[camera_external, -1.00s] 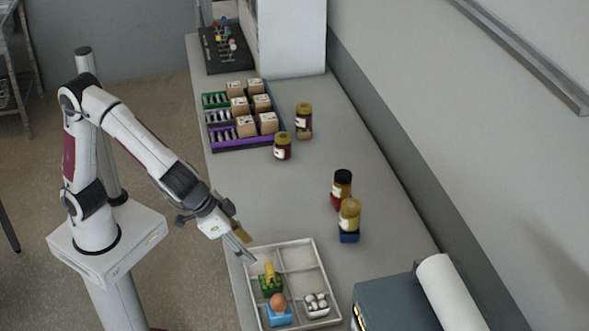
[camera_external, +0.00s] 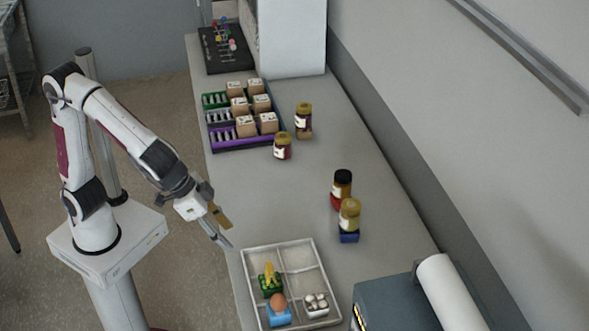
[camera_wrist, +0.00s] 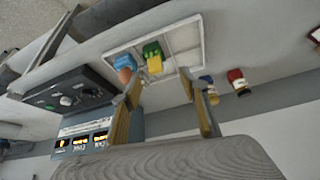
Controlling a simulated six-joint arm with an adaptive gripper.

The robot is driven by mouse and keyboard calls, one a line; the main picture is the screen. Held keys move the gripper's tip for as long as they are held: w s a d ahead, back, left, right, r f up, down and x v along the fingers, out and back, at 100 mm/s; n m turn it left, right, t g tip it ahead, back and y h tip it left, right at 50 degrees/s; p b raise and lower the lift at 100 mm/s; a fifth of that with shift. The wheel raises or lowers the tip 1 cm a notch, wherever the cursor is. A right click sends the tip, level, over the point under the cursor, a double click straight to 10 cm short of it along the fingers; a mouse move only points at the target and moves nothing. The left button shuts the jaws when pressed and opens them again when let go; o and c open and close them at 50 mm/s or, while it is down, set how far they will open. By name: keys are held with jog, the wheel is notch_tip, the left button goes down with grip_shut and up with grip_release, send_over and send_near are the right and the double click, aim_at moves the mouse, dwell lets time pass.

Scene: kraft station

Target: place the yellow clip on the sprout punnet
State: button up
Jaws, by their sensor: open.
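A small yellow piece (camera_external: 269,269), which looks like the yellow clip, stands on a green punnet (camera_external: 272,289) in the divided tray; I cannot tell how it is seated. The green punnet (camera_wrist: 152,50) also shows in the wrist view, with yellow (camera_wrist: 155,66) at its near side. I cannot make out sprouts or tell for sure which punnet is the sprout one. My gripper (camera_external: 226,240) is open and empty, up and left of the tray, apart from the punnets. Its two fingers (camera_wrist: 166,88) stand wide apart in the wrist view.
The light tray (camera_external: 340,297) also holds a blue punnet (camera_external: 279,319) with a brown round item and a pale punnet (camera_external: 317,312) with white items. Jars (camera_external: 349,216) stand right of it. A grey machine (camera_external: 385,303) is at front right.

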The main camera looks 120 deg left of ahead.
jog(key=s+d+m+h, duration=0.1)
jog(key=s+d+m, duration=0.2)
jog(key=s, duration=0.9)
jog(key=s+d+m+t+h, duration=0.1)
jog(key=s+d+m, duration=0.3)
jog(key=s, duration=0.9)
jog(key=shift+s+r+h, duration=0.25)
jog(key=shift+r+h, duration=0.1)
jog(key=shift+h, duration=0.35)
jog(key=shift+d, duration=0.1)
